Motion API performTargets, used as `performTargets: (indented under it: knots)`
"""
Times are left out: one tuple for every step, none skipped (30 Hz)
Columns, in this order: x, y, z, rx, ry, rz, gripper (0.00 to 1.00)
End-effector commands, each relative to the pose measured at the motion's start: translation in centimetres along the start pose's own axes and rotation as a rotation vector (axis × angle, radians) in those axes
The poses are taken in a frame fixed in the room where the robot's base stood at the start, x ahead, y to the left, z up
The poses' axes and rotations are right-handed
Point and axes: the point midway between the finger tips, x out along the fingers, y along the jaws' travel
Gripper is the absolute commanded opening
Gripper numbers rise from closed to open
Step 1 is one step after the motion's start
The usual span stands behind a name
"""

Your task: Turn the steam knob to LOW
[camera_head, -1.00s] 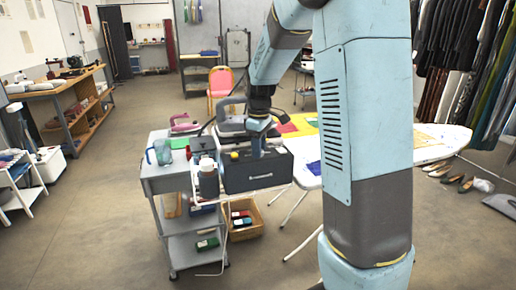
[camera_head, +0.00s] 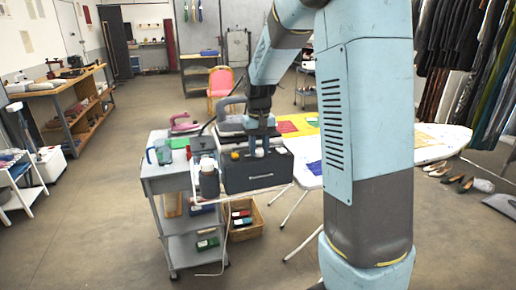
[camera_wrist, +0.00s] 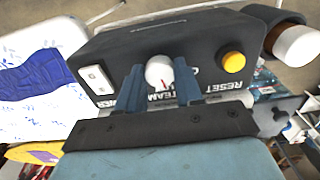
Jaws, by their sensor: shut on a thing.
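The steam knob (camera_wrist: 159,71) is a round white knob with a red pointer line on the front of the dark steam station (camera_wrist: 200,36). My gripper (camera_wrist: 160,85) has its two blue fingers on either side of the knob, shut on it. Printed words below the knob include STEAM, partly hidden by my fingers; the LOW mark cannot be read. A white rocker switch (camera_wrist: 97,78) and a yellow reset button (camera_wrist: 233,62) flank the knob. In the head view my gripper (camera_head: 262,146) reaches down to the station (camera_head: 258,176).
The station stands at the end of a grey cart (camera_head: 165,184) beside the ironing board (camera_head: 430,150). A dark bottle with a white cap (camera_head: 209,180) stands close to the station's left. An iron (camera_head: 232,118) rests behind it. A green-blue jug (camera_head: 162,152) is on the cart.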

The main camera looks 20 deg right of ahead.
Motion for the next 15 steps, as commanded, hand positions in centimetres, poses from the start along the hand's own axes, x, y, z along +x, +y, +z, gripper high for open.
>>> performTargets:
  knots:
    - [-0.06,0.04,-0.04,0.029,0.002,0.0,0.05]
    - [-0.06,0.04,-0.04,0.048,0.002,0.0,0.05]
    - [-0.06,0.03,-0.04,0.069,0.002,0.0,0.05]
    - [-0.06,0.03,-0.04,0.084,0.002,0.0,0.05]
    - [-0.06,0.03,-0.04,0.098,0.002,0.0,0.05]
    - [-0.06,0.03,-0.04,0.114,0.002,0.0,0.05]
    - [-0.06,0.02,-0.05,0.125,0.002,0.0,0.05]
    - [-0.06,0.02,-0.05,0.136,0.002,0.0,0.05]
    - [-0.06,0.01,-0.05,0.147,0.002,0.0,0.05]
    - [-0.06,0.01,-0.05,0.155,0.002,0.0,0.05]
    - [-0.06,0.01,-0.05,0.163,0.002,0.0,0.05]
    - [-0.06,0.01,-0.05,0.17,0.002,0.0,0.05]
    - [-0.06,0.0,-0.05,0.174,0.002,0.0,0.05]
    - [-0.06,0.0,-0.05,0.178,0.002,0.0,0.05]
    - [-0.06,0.0,-0.05,0.182,0.002,0.0,0.05]
